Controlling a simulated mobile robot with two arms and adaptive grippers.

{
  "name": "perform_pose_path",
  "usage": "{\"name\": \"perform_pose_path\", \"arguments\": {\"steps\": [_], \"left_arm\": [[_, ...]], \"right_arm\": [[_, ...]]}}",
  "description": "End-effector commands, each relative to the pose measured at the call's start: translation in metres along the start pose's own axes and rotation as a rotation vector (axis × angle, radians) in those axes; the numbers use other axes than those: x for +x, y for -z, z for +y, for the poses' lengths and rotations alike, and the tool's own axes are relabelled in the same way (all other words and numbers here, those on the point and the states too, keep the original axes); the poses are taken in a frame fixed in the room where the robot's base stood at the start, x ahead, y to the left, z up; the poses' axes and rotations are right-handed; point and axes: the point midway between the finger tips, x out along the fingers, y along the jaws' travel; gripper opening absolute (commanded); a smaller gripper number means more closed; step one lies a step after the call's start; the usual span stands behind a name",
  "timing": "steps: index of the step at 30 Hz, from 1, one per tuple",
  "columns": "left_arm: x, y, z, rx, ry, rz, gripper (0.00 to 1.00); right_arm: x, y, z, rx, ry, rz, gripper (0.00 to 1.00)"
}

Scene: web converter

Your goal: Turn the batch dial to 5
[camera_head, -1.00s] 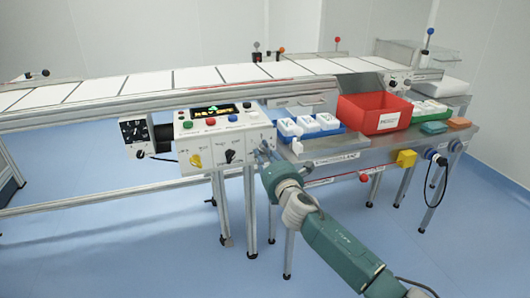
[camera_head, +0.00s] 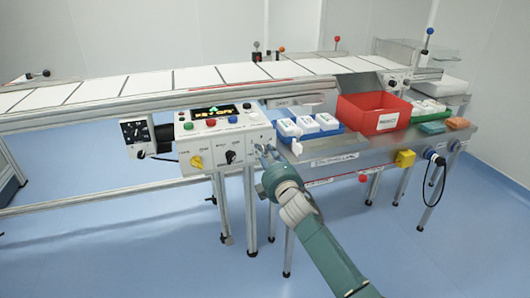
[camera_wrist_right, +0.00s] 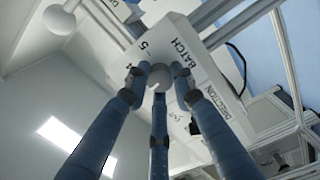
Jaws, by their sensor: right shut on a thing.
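The white control box (camera_head: 208,147) stands on the front of the conveyor, and its edge shows in the wrist view (camera_wrist_right: 205,75). The batch dial (camera_wrist_right: 160,77) is a small rounded grey knob beside the printed word "BATCH" and the digit 5. Its pointer direction cannot be read. My right gripper (camera_wrist_right: 158,80) has its three blue fingers closed around the dial. In the head view my right gripper (camera_head: 264,152) is at the right end of the box and hides the dial. My left gripper is not in view.
A yellow knob (camera_head: 196,162) and a black knob (camera_head: 231,157) sit left of my gripper on the box. A blue tray (camera_head: 339,132) with white pieces and a red bin (camera_head: 375,114) stand close on the right. The floor in front is clear.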

Motion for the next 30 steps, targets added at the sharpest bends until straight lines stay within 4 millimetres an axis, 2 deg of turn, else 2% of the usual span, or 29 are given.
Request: {"name": "perform_pose_path", "arguments": {"steps": [1,3,17,30], "left_arm": [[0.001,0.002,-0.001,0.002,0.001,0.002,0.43],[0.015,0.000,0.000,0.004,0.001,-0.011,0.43],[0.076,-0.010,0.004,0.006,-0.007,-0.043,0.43],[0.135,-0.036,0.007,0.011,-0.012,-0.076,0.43]], "right_arm": [[-0.001,0.005,-0.005,0.050,0.009,0.006,0.00],[-0.001,0.004,-0.005,0.116,0.009,0.004,0.00],[-0.001,0.005,-0.003,0.553,0.010,0.003,0.00],[-0.001,0.004,-0.001,0.968,0.008,0.002,0.00]]}}
